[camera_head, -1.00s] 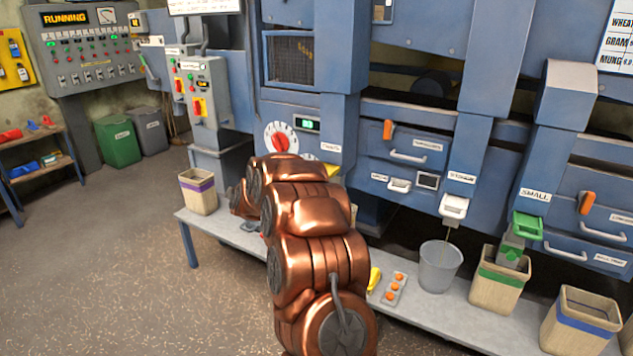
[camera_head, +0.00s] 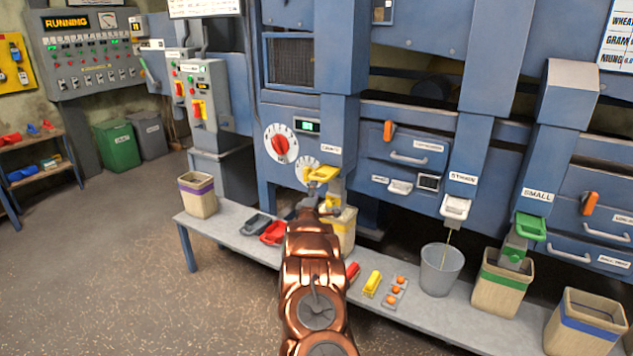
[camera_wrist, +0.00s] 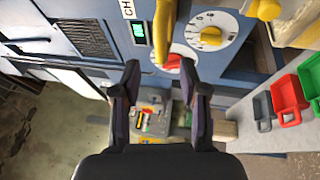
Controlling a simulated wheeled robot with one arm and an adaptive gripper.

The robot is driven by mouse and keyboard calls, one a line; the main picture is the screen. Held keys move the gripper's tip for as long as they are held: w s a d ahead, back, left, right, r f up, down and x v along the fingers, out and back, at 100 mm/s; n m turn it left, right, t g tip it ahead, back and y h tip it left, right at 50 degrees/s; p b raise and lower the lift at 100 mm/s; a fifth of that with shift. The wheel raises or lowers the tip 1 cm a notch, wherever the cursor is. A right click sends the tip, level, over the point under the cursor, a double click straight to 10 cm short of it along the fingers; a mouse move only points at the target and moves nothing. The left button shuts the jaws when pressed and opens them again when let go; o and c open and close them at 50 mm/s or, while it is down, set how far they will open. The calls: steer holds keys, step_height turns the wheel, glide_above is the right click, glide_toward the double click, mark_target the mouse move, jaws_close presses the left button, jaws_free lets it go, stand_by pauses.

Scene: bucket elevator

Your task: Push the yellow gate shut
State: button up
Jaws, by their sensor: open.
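The yellow gate (camera_head: 322,174) sits at the mouth of a blue chute, above a bin with a yellow band (camera_head: 345,229). In the wrist view the view is turned on its side and the yellow gate (camera_wrist: 163,32) shows as a long bar just ahead of the fingertips. My gripper (camera_wrist: 162,78) is open and empty, with a finger on each side of the picture's middle. In the head view my gripper (camera_head: 318,211) is just below and in front of the gate, partly hidden by my arm. I cannot see any contact with the gate.
A white gate (camera_head: 454,207) and a green gate (camera_head: 529,227) stand to the right over a grey bucket (camera_head: 441,268) and a green-banded bin (camera_head: 502,281). Red and grey scoops lie on the bench (camera_head: 223,229). A red dial (camera_head: 280,146) is left of the chute.

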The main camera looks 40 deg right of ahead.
mark_target(316, 179)
steer(key=shift+p+x, duration=0.6)
steer(key=shift+x, duration=2.7)
steer(key=shift+w+d, duration=0.2)
steer(key=shift+w, duration=0.15)
steer(key=shift+d, duration=0.1)
jaws_close()
